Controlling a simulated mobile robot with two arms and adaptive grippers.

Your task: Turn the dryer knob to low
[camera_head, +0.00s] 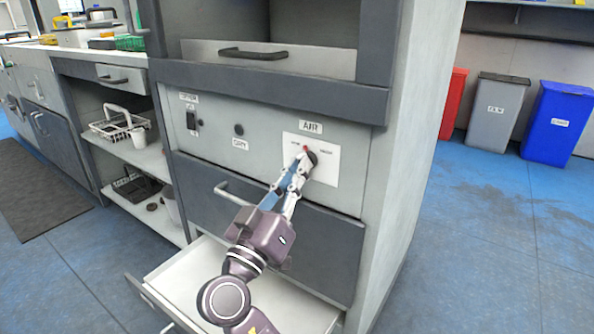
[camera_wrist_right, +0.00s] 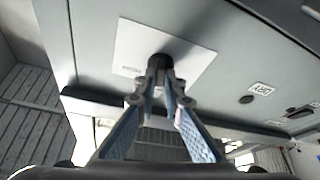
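The dryer knob is a dark round knob (camera_head: 311,158) with a red mark, on a white label plate (camera_head: 325,172) under an "AIR" label on the grey cabinet panel. My right gripper (camera_head: 303,160) reaches up to the knob, with its fingertips at it. In the right wrist view the dark knob (camera_wrist_right: 160,62) sits between the two fingertips (camera_wrist_right: 160,75), which are close together around it. The fingers partly hide the knob, and the lettering beside it is too small to read surely. My left gripper is not in view.
An open white drawer (camera_head: 190,278) juts out below my right arm. A closed drawer with a handle (camera_head: 233,195) lies just under the panel. A black switch (camera_head: 191,121) is at the panel's left. Red, grey and blue bins (camera_head: 560,125) stand at the right, with clear floor before them.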

